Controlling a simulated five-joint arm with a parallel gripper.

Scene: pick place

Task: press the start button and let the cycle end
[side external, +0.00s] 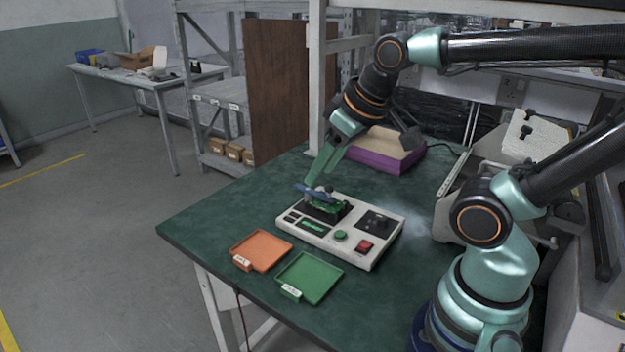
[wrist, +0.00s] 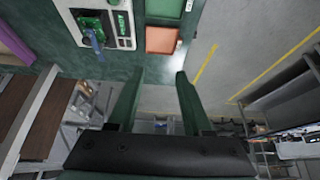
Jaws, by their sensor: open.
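A white test box (side external: 384,246) lies on the green table. Its front panel has a green button (side external: 340,236) and a red button (side external: 365,246), with a small display (side external: 313,227) to their left. A black fixture at its back left holds a green circuit board (side external: 328,207), with a blue lever (side external: 312,190) over it. The box is partly cut off in the wrist view (wrist: 68,18). My gripper (side external: 313,181) is open and empty, near the fixture's rear side. In the wrist view, the fingers (wrist: 161,72) are spread and clear of the blue lever (wrist: 95,44).
An orange tray (side external: 261,251) and a green tray (side external: 311,278) lie in front of the box. A purple-sided open box (side external: 388,163) stands behind. Grey equipment (side external: 508,165) stands at the right. Bare table (side external: 215,215) lies left of the box.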

